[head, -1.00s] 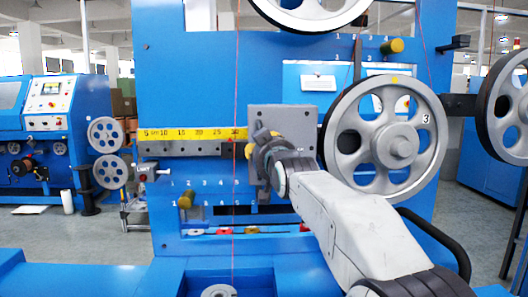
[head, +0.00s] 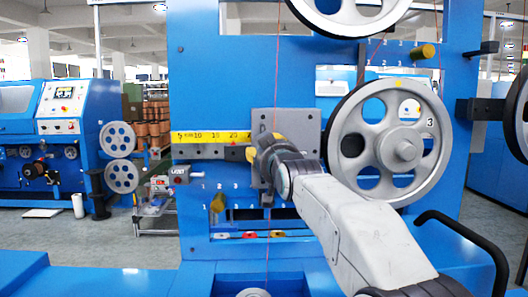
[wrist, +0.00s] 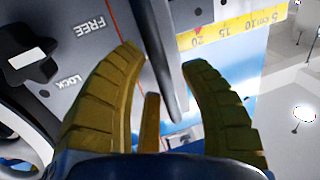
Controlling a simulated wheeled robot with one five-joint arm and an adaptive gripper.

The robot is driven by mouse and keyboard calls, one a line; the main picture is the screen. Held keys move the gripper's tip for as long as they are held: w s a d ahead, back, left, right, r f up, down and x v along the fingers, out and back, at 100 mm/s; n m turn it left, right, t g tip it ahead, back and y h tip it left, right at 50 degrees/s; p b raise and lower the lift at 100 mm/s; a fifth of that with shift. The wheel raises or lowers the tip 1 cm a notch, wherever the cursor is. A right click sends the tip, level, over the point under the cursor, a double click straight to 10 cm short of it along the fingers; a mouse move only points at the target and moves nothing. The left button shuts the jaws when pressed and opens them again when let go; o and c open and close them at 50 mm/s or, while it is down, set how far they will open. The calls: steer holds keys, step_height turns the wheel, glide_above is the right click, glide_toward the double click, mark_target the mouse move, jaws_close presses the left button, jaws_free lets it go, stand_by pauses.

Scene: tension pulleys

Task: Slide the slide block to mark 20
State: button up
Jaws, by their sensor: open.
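The slide block (head: 300,125) is a grey plate on the dark rail under the yellow scale (head: 205,137) in the head view. Its left edge is a little right of the 20 printed on the scale. In the wrist view the scale (wrist: 235,27) shows 5 to 20, with 20 close to the block's edge. My gripper (head: 254,150) is at the block's lower left front. In the wrist view my gripper (wrist: 160,58) is open, its brown fingers on either side of a grey upright fin (wrist: 165,50). I cannot tell whether they touch it.
A black knob (wrist: 30,45) marked FREE and LOCK is on the block in the wrist view. A large grey pulley (head: 400,145) stands right of the block. A thin red wire (head: 277,60) hangs in front.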

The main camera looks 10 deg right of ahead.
steer(key=shift+o, duration=0.5)
steer(key=shift+s+r, duration=0.1)
steer(key=shift+s, duration=0.05)
steer(key=s, duration=1.1)
steer(key=shift+s, duration=0.35)
